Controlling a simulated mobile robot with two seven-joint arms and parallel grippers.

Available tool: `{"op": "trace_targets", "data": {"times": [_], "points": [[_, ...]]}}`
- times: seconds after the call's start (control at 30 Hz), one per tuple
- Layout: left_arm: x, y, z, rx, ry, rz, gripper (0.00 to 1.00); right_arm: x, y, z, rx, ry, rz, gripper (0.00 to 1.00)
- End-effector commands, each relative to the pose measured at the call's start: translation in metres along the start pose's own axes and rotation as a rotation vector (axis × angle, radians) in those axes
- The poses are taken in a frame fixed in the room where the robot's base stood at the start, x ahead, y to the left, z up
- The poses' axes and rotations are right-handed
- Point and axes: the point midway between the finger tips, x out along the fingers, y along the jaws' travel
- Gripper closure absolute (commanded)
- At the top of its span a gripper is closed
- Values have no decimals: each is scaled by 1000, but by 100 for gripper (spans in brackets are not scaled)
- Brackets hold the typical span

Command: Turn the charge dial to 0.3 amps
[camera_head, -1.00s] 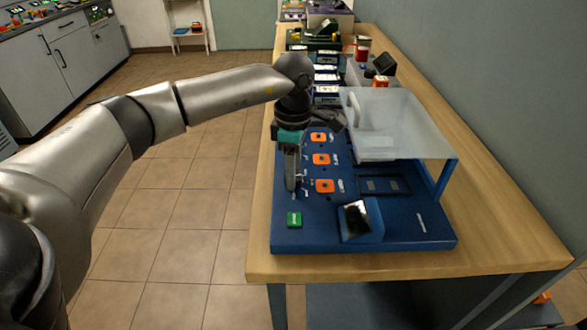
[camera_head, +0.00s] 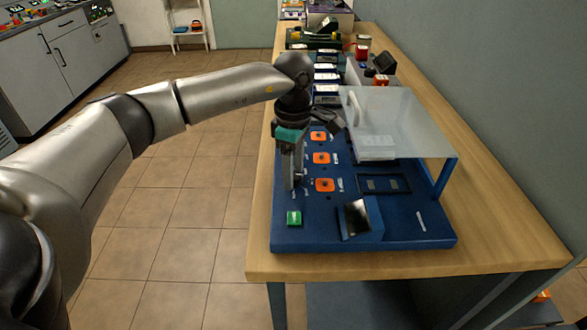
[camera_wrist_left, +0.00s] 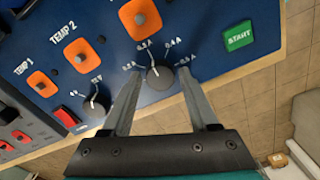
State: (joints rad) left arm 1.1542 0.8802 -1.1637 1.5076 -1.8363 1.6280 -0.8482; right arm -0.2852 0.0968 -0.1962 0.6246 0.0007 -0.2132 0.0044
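The charge dial (camera_wrist_left: 160,76) is a dark round knob on the blue panel, with amp labels around it. Its light pointer line leans up and slightly left, towards the mark that reads 0.3 A (camera_wrist_left: 143,45). My left gripper (camera_wrist_left: 161,70) has one finger on each side of the dial, with narrow gaps showing, so it looks open around the knob. In the head view my left gripper (camera_head: 293,184) points down at the left edge of the blue charger unit (camera_head: 400,235) and hides the dial. My right gripper is not in view.
A second dark dial (camera_wrist_left: 95,106) sits left of the charge dial in the wrist view. Orange switch plates (camera_head: 325,185) line the panel, near a green START button (camera_head: 294,218). A clear raised cover (camera_head: 400,125) stands over the unit's back right. Floor left of the bench is free.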

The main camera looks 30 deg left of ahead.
Motion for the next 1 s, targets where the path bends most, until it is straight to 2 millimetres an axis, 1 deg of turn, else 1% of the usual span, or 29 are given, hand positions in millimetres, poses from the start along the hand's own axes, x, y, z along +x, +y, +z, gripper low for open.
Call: {"op": "trace_targets", "data": {"times": [0.03, 0.1, 0.13, 0.37, 0.47, 0.57, 0.67, 0.87, 1.0], "points": [[0, 0, 0, 0, 0, 0, 33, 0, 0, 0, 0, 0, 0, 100], [0, 0, 0, 0, 0, 0, 25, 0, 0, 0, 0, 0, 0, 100], [0, 0, 0, 0, 1, -1, 23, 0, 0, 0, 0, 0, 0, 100], [0, 0, 0, 0, 1, -1, 23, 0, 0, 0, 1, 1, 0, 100], [-5, 0, 0, 0, 1, 0, 23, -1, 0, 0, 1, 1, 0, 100], [-18, 1, 0, -1, 1, 2, 23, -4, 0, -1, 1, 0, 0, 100], [-38, 1, 0, -1, 0, 4, 23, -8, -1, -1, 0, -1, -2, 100], [-89, 1, 0, 1, 0, 4, 23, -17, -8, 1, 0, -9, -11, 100], [-119, 1, 0, 0, 0, 3, 23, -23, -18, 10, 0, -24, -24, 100]]}}
